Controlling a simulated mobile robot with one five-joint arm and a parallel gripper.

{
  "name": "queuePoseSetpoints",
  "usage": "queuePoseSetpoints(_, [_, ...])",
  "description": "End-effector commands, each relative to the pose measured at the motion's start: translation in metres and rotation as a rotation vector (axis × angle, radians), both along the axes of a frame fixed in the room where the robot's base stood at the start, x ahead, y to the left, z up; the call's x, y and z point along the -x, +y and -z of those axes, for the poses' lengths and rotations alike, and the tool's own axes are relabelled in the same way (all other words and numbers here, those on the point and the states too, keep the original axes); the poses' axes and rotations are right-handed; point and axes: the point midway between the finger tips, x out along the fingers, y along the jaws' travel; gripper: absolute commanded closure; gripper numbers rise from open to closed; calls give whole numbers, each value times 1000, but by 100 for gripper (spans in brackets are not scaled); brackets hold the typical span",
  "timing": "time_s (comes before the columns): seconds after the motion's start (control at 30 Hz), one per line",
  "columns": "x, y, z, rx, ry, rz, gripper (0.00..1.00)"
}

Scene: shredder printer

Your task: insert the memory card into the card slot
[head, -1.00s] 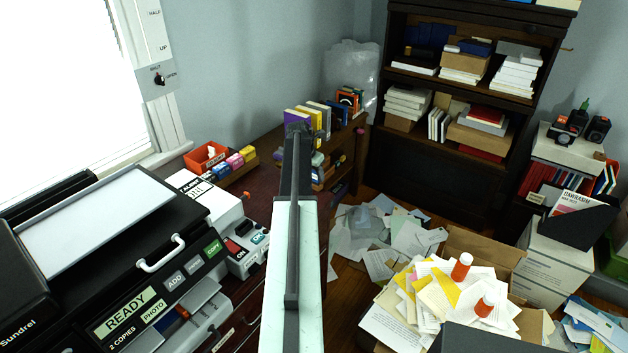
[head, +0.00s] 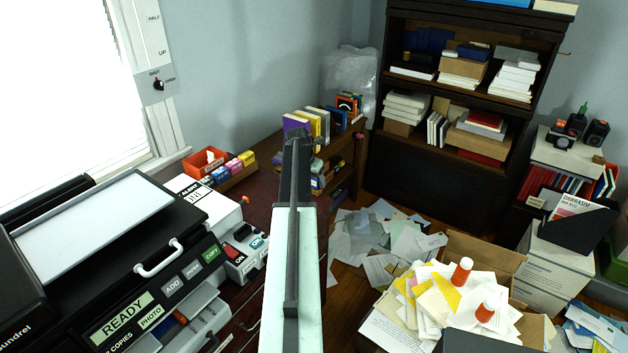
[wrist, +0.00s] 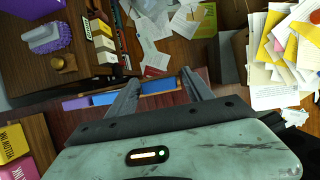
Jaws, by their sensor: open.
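The printer (head: 150,262), black with a READY display, stands at the left in the head view. Small red and blue parts (head: 181,317) show in its lower front opening; I cannot tell whether one is a card slot. I cannot make out a memory card for certain in either view. My gripper (wrist: 160,80) is open, its two fingers apart, with nothing held between them. Blue strips (wrist: 157,87) on a reddish surface show beyond the fingers. In the head view my arm reaches away over the dark red desk, toward a row of books, and hides part of the desk.
A red-orange box (head: 205,161) and small coloured boxes (head: 233,167) stand at the desk's back left. Upright books (head: 318,121) stand at its far end. Papers (head: 385,240) litter the floor, beside a paper-filled carton (head: 480,250). A dark bookcase (head: 430,165) stands behind.

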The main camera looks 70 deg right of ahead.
Motion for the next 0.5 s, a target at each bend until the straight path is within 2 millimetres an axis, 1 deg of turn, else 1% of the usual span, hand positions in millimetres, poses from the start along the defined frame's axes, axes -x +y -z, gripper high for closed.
queuePoseSetpoints(0.03, [-2,3,-9,0,-3,-2,36])
queuePoseSetpoints(0.17, [-4,11,-30,0,-2,-3,36])
queuePoseSetpoints(0.3, [-4,25,-56,-1,-2,-2,36])
queuePoseSetpoints(0.4, [-5,31,-68,-1,-1,-1,36])
queuePoseSetpoints(0.5, [-6,33,-71,-1,-1,-1,36])
